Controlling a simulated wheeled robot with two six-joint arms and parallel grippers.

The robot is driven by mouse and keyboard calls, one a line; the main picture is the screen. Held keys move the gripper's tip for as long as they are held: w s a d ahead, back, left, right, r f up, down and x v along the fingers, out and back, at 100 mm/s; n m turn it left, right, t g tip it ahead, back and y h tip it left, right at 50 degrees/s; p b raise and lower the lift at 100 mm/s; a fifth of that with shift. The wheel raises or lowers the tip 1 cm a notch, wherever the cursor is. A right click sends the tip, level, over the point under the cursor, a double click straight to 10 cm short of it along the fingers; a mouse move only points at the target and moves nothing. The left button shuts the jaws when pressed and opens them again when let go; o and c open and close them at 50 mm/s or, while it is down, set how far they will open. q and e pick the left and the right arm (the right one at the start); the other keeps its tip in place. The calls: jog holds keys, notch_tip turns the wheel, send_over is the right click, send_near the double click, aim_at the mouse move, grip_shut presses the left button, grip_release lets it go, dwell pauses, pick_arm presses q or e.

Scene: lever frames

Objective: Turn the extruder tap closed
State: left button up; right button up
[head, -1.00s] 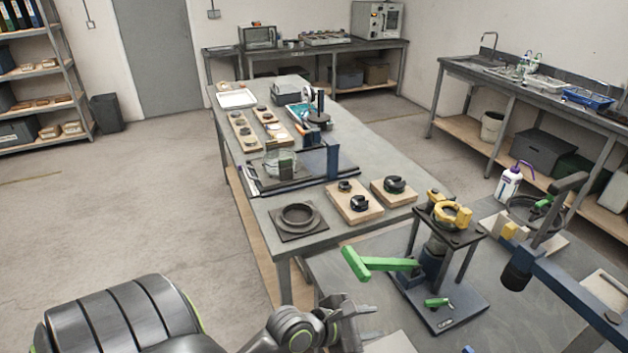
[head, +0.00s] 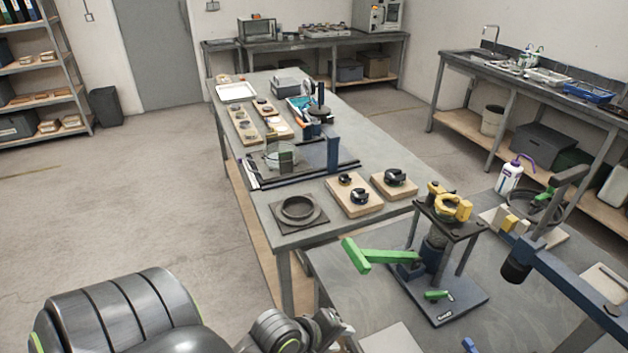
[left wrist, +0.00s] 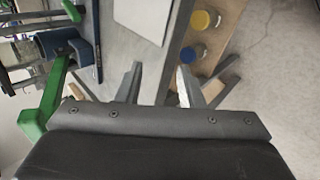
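The extruder (head: 434,246) is a dark stand with a blue body and yellow parts on top, on the near table. A long green lever (head: 378,256) sticks out from its left side. A small green handle (head: 436,294) sits low, by its base plate. I cannot tell for sure which green part is the tap. My left gripper (head: 338,328) is below and left of the long lever, apart from it. In the left wrist view my left gripper (left wrist: 160,72) is open with nothing between its fingers; a green lever (left wrist: 42,108) shows left of them. My right gripper is not in view.
A blue arm with a black cylinder (head: 516,262) stands right of the extruder. Wooden blocks with black rings (head: 350,198) and a dark ring on a plate (head: 298,212) lie on the table behind. Yellow and blue-capped jars (left wrist: 199,20) show in the left wrist view.

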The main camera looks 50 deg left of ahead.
pick_arm(q)
jog(key=s+a+f+m+g+y, duration=0.1)
jog(key=s+a+f+m+g, duration=0.1)
jog(key=s+f+m, duration=0.2)
jog(key=shift+s+a+m+y, duration=0.25)
jog(key=shift+m+y, duration=0.05)
jog(key=shift+m, duration=1.2)
